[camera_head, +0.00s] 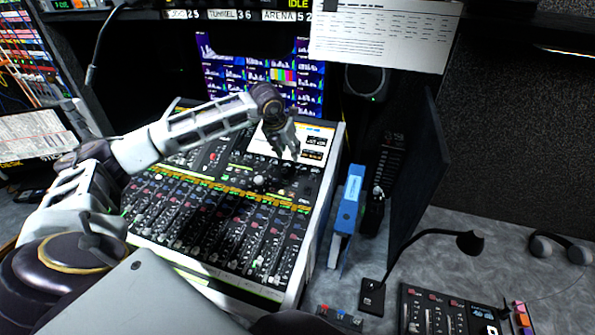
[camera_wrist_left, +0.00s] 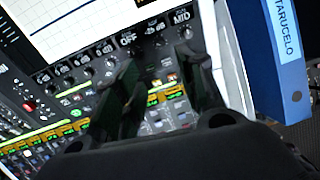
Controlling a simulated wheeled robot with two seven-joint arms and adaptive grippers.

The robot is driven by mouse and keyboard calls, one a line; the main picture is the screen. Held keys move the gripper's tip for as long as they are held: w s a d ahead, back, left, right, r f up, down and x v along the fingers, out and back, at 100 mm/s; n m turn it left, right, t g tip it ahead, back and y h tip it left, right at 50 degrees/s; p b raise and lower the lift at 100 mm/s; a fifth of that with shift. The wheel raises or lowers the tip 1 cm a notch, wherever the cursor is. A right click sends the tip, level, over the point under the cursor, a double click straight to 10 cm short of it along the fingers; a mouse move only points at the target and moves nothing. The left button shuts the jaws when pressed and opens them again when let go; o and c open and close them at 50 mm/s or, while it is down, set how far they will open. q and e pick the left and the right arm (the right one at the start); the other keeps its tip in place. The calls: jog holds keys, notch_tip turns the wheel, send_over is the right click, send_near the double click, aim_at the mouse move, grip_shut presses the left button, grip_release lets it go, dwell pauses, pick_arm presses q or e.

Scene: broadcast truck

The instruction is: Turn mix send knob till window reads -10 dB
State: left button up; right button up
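A mixing console (camera_head: 215,225) with a bright screen (camera_head: 316,140) stands in the middle of the head view. The screen's small readouts are too small to read. I cannot tell which knob is the mix send knob. My left gripper (camera_head: 284,146) is over the console's upper right part, in front of the screen. Its fingers (camera_wrist_left: 160,75) are apart, with nothing visibly held between them. My right gripper is not in view.
A blue binder (camera_head: 347,207) stands just right of the console, with a dark upright panel (camera_head: 418,175) beyond it. A gooseneck microphone (camera_head: 470,243) and a small control panel (camera_head: 432,312) are at the lower right. Headphones (camera_head: 560,248) lie at the far right.

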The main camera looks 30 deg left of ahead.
aim_at(298, 172)
pick_arm(q)
jog(key=p+x, duration=0.1)
jog(key=x, duration=1.1)
jog(key=shift+w+f+p, duration=0.15)
jog(key=shift+f+p, duration=0.15)
jog(key=shift+p, duration=0.1)
jog(key=shift+w+f, duration=0.25)
jog(key=shift+f, duration=0.35)
jog(key=shift+c, duration=0.3)
grip_shut()
